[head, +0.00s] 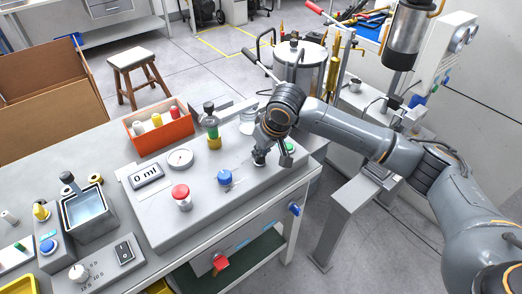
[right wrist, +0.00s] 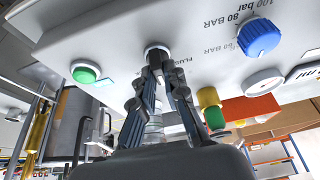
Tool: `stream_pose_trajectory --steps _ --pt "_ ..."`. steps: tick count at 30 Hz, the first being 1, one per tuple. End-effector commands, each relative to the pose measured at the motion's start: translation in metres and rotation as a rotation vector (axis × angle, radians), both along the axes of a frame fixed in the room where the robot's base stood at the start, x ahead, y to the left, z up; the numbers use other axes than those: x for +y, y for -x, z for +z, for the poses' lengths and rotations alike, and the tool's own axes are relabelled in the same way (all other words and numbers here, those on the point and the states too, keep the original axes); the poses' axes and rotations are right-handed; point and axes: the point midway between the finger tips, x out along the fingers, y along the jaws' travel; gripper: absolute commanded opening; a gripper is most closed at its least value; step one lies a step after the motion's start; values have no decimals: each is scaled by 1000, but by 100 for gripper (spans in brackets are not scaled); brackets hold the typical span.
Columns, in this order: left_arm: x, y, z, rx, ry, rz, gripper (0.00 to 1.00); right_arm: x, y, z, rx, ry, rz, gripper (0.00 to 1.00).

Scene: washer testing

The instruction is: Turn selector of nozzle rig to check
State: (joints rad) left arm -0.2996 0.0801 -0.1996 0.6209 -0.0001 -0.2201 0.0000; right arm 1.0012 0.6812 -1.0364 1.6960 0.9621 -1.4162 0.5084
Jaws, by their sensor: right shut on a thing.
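The nozzle rig (head: 222,207) is a grey sloped panel on the bench, with a "0 ml" display (head: 147,176), a round gauge (head: 180,158), a red knob (head: 182,196), a blue knob (head: 225,178) and a green button (head: 290,147). My right gripper (head: 260,157) is at the panel between the blue knob and the green button. In the right wrist view its fingertips (right wrist: 160,66) are shut on the selector (right wrist: 155,47), mostly hidden between them. Only part of the lettering beside it shows, so its setting cannot be read. My left gripper is out of view.
A water basin (head: 90,211) and a switch box (head: 105,264) are at left. A steel tank (head: 299,66) stands beyond the bench.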

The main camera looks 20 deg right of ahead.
Motion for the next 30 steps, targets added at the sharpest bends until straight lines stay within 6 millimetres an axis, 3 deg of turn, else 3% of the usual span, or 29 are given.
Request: stream_pose_trajectory --steps 8,21,30 --pt "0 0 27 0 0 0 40 2 1 5 3 -1 -88 0" --pt "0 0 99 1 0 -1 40 5 2 7 6 -1 -446 0" --pt "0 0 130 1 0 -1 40 5 1 4 5 -1 -661 0"
